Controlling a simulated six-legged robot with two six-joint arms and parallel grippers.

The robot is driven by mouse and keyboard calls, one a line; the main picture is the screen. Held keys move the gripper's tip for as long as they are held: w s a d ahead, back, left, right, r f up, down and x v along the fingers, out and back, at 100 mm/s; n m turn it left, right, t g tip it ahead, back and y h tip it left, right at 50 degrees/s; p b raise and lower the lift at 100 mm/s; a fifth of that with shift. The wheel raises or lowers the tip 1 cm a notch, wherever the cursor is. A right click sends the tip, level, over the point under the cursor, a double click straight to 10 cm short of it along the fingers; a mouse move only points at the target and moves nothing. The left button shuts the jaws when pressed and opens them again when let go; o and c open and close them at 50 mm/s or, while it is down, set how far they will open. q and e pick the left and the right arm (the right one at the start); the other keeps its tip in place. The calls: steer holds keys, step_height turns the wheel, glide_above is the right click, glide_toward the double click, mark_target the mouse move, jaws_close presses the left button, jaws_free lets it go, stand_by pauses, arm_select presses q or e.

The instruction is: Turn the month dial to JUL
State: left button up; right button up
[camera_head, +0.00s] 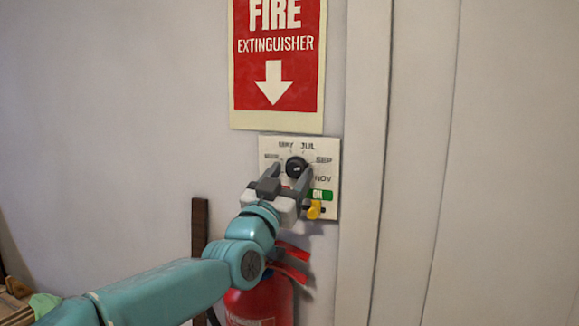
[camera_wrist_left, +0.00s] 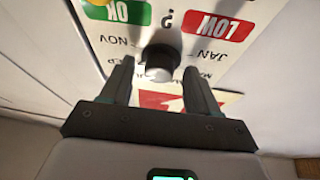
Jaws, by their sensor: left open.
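The month dial (camera_head: 296,166) is a round black knob on a white wall panel (camera_head: 333,150). JUL is printed above it to the right, MAY above it, and SEP and NOV to its right. I cannot read which month it points to. My left gripper (camera_head: 292,173) is open, its two fingers reaching up to the panel on either side of the dial. The panel looks upside down there. My right gripper is not in view.
A yellow knob (camera_head: 314,209) and a green label (camera_head: 322,195) sit low on the panel. A red fire extinguisher (camera_head: 262,302) stands below, with its red handles close under my arm. A fire extinguisher sign (camera_head: 277,60) hangs above. Bare wall lies left.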

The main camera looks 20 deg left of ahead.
arm_select(q)
steer(key=shift+r, duration=0.1)
steer(key=c, duration=1)
steer(key=shift+c, duration=0.2)
steer(key=n+y+b, duration=0.1)
steer(key=n, duration=0.1)
steer(key=shift+d+n+y+b, duration=0.15)
steer(key=shift+n+y+b, duration=0.15)
steer(key=shift+n, duration=0.1)
steer(key=shift+n+y, duration=0.6)
steer(key=shift+n, duration=0.6)
steer(key=n+y, duration=0.2)
steer(key=n, duration=0.1)
steer(key=shift+d+n, duration=0.15)
steer(key=shift+n, duration=0.15)
steer(key=shift+r+n+g+y, duration=0.15)
steer(key=shift+n+y, duration=0.4)
steer(key=shift+n, duration=0.45)
steer(key=shift+n+g+y, duration=0.15)
steer(key=shift+n+y, duration=0.4)
steer(key=shift+n, duration=0.75)
